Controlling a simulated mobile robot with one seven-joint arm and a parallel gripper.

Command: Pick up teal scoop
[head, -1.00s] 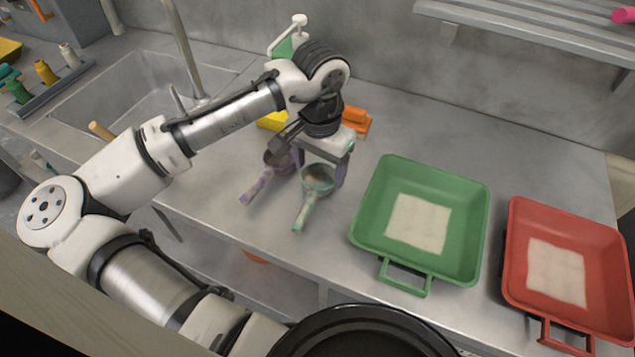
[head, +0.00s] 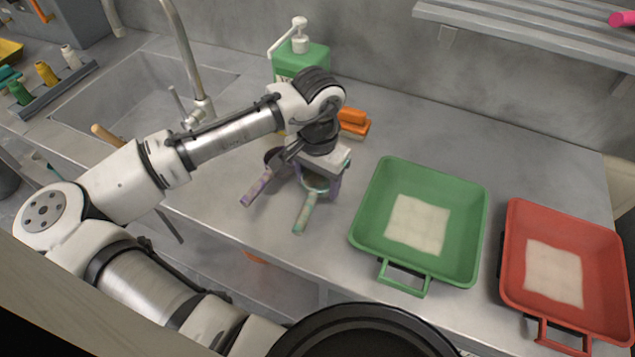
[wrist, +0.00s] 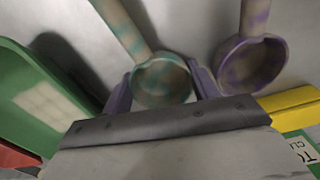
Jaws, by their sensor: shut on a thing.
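The teal scoop (head: 304,214) has a mottled teal and tan handle pointing toward the counter's front edge. Its round bowl (wrist: 162,84) sits between the two purple fingers of my gripper (wrist: 160,86) in the wrist view. My gripper, also in the head view (head: 319,180), is shut on the bowl, with a finger against either side. In the head view the bowl is partly hidden by my gripper. A purple scoop (head: 258,190) lies just to the left, its bowl partly covered by my arm; it shows at the right in the wrist view (wrist: 250,68).
A green tub (head: 466,240) and a red tub (head: 515,250), each with a pale patch inside, stand to the right. A green pump bottle (head: 312,58) and an orange brush (head: 353,122) are behind my gripper. A sink (head: 130,95) is at left.

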